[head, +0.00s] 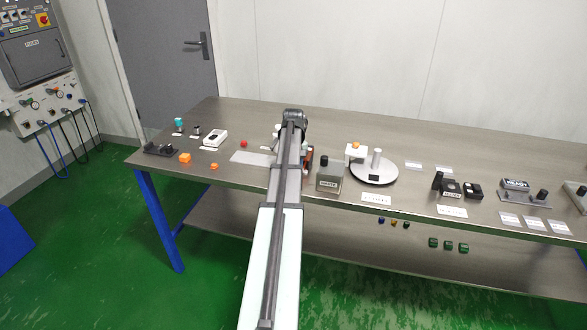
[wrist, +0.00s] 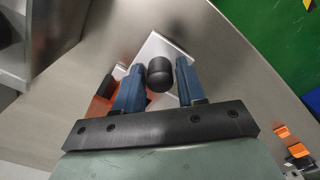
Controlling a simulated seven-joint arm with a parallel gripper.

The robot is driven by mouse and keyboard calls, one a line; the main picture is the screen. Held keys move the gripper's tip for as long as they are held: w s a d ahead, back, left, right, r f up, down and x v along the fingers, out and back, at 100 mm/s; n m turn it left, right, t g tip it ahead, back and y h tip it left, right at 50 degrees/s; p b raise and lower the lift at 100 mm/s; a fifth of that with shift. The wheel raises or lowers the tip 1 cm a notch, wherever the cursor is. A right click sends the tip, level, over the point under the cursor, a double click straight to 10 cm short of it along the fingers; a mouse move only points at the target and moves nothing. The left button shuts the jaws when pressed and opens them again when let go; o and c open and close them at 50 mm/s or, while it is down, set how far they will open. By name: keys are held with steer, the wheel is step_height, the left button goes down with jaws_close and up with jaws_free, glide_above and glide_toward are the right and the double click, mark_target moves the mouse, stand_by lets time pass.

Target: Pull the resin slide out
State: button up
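In the wrist view, my gripper (wrist: 160,70) has its two blue fingers apart, on either side of a dark round knob (wrist: 160,75). Thin gaps seem to show between the knob and the fingers, so I see no firm hold. A pale plate (wrist: 150,50) lies under the knob, and an orange part (wrist: 101,109) shows behind the left finger. I cannot read a label that says whether this knob belongs to the resin slide. In the head view, my arm hides the fingers and the knob; an orange and dark piece (head: 309,157) shows just right of the arm.
A grey labelled box (head: 329,176) stands right of my arm, with a round white scale (head: 374,173) beyond it. Black blocks (head: 451,188) stand farther right.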

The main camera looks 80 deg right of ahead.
steer(key=shift+c, duration=0.4)
jaws_close()
steer(key=w, duration=2.1)
steer(key=shift+w, duration=0.35)
steer(key=shift+o, duration=0.4)
jaws_free()
